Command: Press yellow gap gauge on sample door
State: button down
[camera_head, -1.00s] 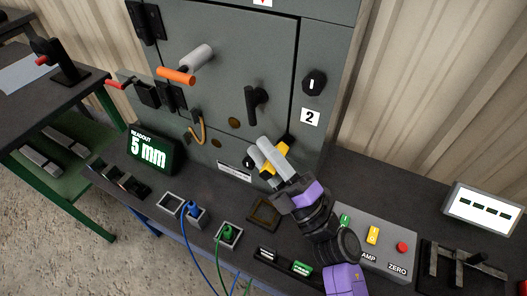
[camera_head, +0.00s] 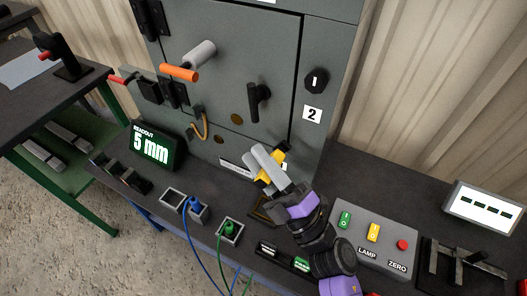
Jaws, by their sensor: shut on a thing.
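The yellow gap gauge (camera_head: 270,171) is between the fingers of my gripper (camera_head: 263,160), which is shut on it, in front of the cabinet's lower front. Part of the gauge is hidden by the fingers. The grey sample door (camera_head: 225,90) is on the cabinet behind, with a black handle (camera_head: 257,100) near its right edge. I cannot tell whether the gauge touches the cabinet.
Green (camera_head: 229,229) and blue (camera_head: 194,207) plugs with cables sit in sockets on the bench. A grey button box (camera_head: 372,237) stands right of my arm. A black knob (camera_head: 316,80) is right of the door.

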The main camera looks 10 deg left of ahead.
jog(key=shift+s+a, duration=0.35)
jog(key=shift+s, duration=0.55)
jog(key=shift+s+a, duration=0.3)
jog(key=shift+s, duration=0.55)
dwell(0.3)
